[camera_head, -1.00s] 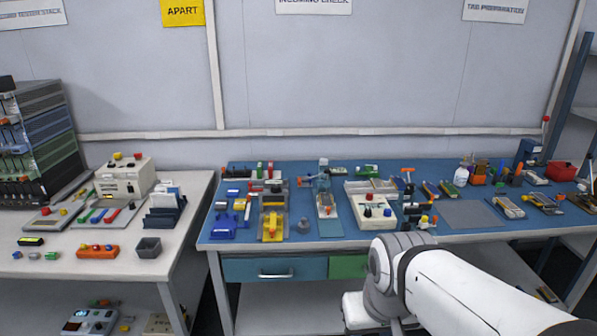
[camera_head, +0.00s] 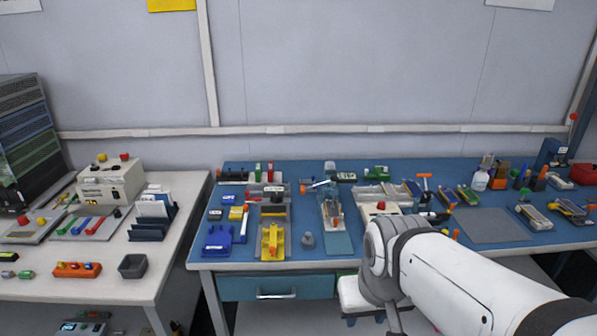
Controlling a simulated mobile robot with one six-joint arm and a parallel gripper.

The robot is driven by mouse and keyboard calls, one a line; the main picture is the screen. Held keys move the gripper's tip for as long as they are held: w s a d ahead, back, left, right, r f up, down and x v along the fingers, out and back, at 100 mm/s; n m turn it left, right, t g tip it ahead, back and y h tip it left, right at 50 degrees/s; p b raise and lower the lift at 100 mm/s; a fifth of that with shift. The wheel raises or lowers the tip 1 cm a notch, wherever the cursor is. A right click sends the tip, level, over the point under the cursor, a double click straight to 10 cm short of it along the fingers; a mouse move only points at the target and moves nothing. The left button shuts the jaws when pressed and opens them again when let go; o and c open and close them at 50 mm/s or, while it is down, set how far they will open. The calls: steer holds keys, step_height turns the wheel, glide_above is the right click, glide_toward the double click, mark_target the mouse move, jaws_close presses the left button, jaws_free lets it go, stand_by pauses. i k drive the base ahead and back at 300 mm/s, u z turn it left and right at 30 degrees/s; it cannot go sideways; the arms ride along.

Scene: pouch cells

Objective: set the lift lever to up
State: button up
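I cannot tell for certain which small part is the lift lever. A device with a pale blue arm and an orange tip (camera_head: 318,184) stands at the back middle of the blue bench (camera_head: 342,263). My white arm reaches in from the lower right, in front of the bench. My gripper's fingers do not show.
My arm partly hides a cream control box with a red button (camera_head: 381,206). A grey mat (camera_head: 488,226) lies clear to the right. A separate white bench (camera_head: 128,286) stands left, beyond a gap. A drawer (camera_head: 276,287) is under the blue bench's front edge.

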mark_target(303, 188)
steer(key=k, duration=0.4)
steer(key=u, duration=0.4)
steer(key=i, duration=1.45)
steer(key=z, duration=0.55)
